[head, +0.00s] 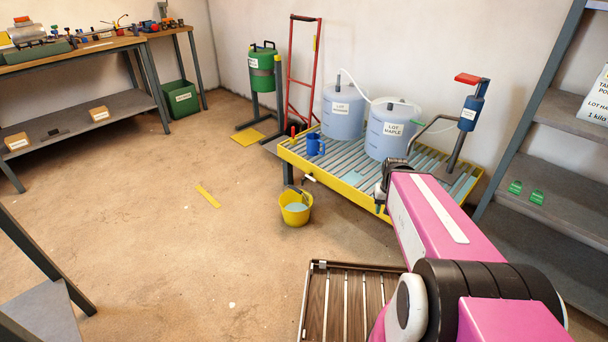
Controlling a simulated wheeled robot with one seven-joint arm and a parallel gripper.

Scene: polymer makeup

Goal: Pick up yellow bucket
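A small yellow bucket (295,214) stands upright on the floor, in front of the left corner of a yellow-rimmed slatted platform. It holds something pale blue-grey, and a dark handle or tool leans at its rim. My pink arm reaches in from the lower right toward the platform. The end of my arm, with my gripper (380,205), shows small and dark at the platform's front edge, to the right of the bucket and apart from it. The fingers are too small and partly hidden to judge their opening.
The platform (352,185) carries two labelled blue containers, a blue mug (315,146) and a pump. A green drum (262,70) on a stand and a red hand truck (303,75) stand behind. Shelves (560,190) are at right, a workbench (80,48) at left.

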